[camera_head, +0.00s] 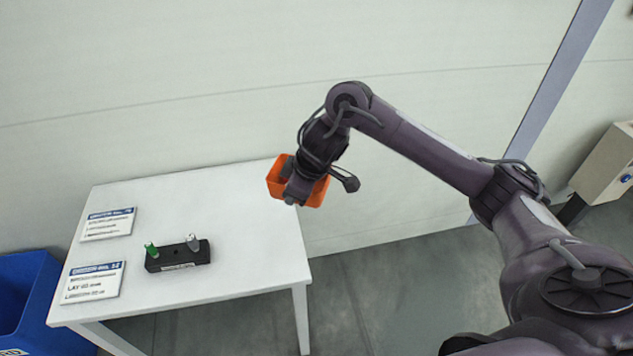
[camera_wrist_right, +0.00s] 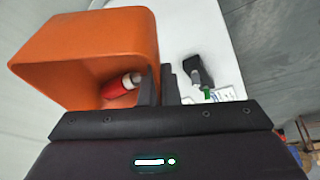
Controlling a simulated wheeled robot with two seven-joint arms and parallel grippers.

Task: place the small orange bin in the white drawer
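The small orange bin (camera_head: 317,192) is at the back right corner of the white table, partly hidden behind my right wrist. In the right wrist view the bin (camera_wrist_right: 95,38) fills the left side, its open mouth facing the camera. A red and white cylindrical item (camera_wrist_right: 121,86) lies inside it. My right gripper (camera_wrist_right: 159,88) has its two dark fingers close together on the bin's right wall, and seems shut on it. I cannot tell whether the bin's base touches the table. My left gripper is out of view. No white drawer shows in either view.
The white table (camera_head: 235,215) carries a black block (camera_head: 178,256) with a green and a grey peg, and two label plates (camera_head: 108,224) (camera_head: 93,282) at its left. A blue bin (camera_head: 28,300) stands left of it. A beige cabinet (camera_head: 605,165) is at far right.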

